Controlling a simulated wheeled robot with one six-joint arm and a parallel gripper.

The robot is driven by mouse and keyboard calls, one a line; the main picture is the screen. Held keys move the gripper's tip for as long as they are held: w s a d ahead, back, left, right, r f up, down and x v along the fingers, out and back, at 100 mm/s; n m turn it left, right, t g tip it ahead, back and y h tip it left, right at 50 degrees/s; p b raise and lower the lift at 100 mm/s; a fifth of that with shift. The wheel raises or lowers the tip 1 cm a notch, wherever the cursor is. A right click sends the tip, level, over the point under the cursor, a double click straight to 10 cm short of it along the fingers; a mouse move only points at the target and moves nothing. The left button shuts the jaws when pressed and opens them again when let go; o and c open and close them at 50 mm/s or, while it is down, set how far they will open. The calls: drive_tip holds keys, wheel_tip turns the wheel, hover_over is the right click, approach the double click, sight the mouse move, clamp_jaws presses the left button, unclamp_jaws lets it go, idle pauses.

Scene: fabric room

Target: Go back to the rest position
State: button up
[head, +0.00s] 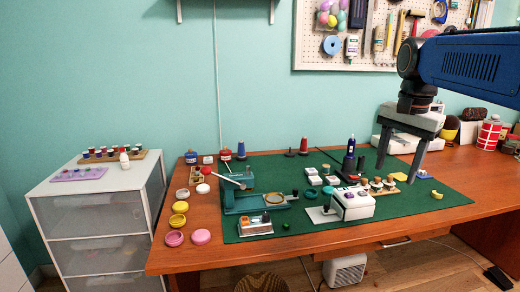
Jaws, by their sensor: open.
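My gripper (398,155) points down from my blue arm at the right of the head view, above the right part of the green mat (272,168). Its two dark fingers are apart and nothing shows between them. The fingertips look close to a wooden block with several small spools and a yellow piece (399,176), but I cannot tell the height between them. The mat lies on a wooden desk (180,251).
A teal machine (236,201) and a white box (354,204) stand on the mat. Small round tins (201,236) sit at the desk's left. A drawer unit (100,220) stands left. A pegboard (310,55) hangs behind. A red canister (489,133) stands right.

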drive_tip(key=s+a+f+n+t, duration=0.1)
drive_tip(key=s+f+n, duration=0.4)
drive_tip(key=s+f, duration=0.5)
drive_tip(key=s+a+f+n+t, duration=0.2)
drive_tip(key=s+f+n, duration=0.3)
drive_tip(key=s+f, duration=0.5)
wheel_tip(320, 180, down, 2)
drive_tip(key=shift+a+f+n, duration=0.2)
drive_tip(key=shift+a+n, duration=0.1)
drive_tip(key=shift+a, duration=0.55)
